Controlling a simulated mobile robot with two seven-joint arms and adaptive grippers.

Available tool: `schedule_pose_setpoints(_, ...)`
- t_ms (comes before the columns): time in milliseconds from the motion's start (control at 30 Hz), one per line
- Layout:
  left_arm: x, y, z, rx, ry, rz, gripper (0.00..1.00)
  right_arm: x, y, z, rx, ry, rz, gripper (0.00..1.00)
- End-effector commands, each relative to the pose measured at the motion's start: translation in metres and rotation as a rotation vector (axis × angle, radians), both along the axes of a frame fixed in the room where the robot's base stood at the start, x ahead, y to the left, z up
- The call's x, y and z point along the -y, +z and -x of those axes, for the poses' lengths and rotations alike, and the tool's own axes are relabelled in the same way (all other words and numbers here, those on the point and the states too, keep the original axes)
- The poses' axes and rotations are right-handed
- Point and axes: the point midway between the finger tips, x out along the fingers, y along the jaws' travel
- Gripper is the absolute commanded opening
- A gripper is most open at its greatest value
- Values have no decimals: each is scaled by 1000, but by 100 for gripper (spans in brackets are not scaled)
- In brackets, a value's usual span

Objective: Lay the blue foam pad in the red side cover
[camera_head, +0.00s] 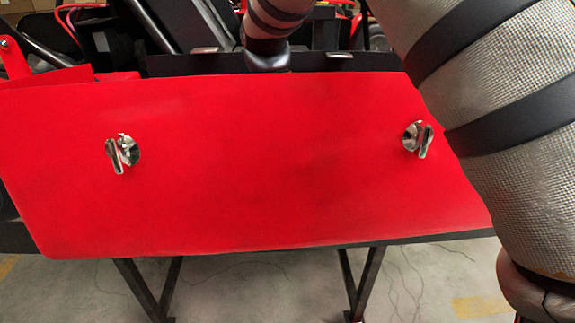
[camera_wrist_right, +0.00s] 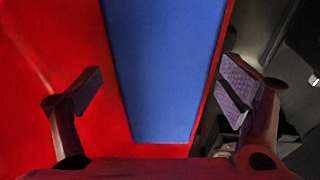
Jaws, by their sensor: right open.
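The red side cover (camera_head: 270,160) fills the middle of the head view, with its flat outer face toward me. In the right wrist view, red cover surface (camera_wrist_right: 45,60) lies to the left of the blue foam pad (camera_wrist_right: 165,70), and a thin red edge runs along the pad's right side. The pad appears to lie within the red cover; its far end is cut off by the frame. My right gripper (camera_wrist_right: 165,88) is open, with its two fingers apart on either side of the pad. I cannot tell whether they touch it. The pad is hidden in the head view. My left gripper is not in view.
Two metal wing fasteners, left (camera_head: 122,153) and right (camera_head: 417,138), stick out of the cover's face. A dark stand with legs (camera_head: 365,280) is below. Kart frame parts (camera_head: 100,45) crowd behind the cover's top edge. My arm covers the right side.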

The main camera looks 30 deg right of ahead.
Motion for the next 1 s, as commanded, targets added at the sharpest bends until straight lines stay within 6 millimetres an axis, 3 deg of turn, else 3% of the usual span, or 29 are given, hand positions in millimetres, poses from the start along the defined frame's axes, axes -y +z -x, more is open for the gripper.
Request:
schedule_pose_setpoints(133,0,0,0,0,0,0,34,0,1,0,1,0,0,89)
schedule_pose_setpoints(233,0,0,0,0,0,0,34,-1,13,-4,4,0,1,89)
schedule_pose_setpoints(500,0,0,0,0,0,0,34,-5,83,-17,5,2,1,89)
schedule_pose_setpoints(633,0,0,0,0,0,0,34,-6,106,-22,3,0,1,89)
schedule_pose_setpoints(767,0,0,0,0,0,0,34,-7,117,-23,0,0,0,89)
schedule_pose_setpoints(1000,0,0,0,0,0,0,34,-7,118,-23,-1,0,0,89)
